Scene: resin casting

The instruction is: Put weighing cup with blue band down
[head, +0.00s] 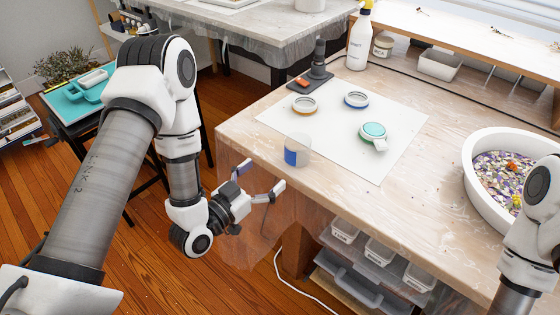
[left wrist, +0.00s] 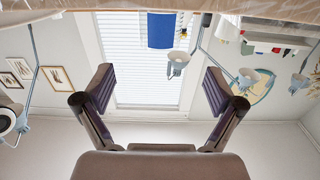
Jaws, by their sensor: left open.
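The weighing cup with a blue band (head: 297,143) is clear and stands upright at the near left edge of the white mat (head: 341,164) on the wooden table. Its blue band also shows in the left wrist view (left wrist: 161,30), at the top and upside down. My left gripper (head: 262,180) is open and empty, off the table's left edge, a short way left of and below the cup, not touching it. Its two fingers (left wrist: 160,92) are spread wide in the left wrist view. My right gripper is out of view; only part of that arm shows at the right.
An orange-banded round dish (head: 305,113), a blue-banded round dish (head: 356,105) and a teal-filled one (head: 373,143) lie on the mat. A dark stand (head: 318,72) and a spray bottle (head: 359,43) are behind. A white bowl of chips (head: 474,153) sits right. The mat's near part is clear.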

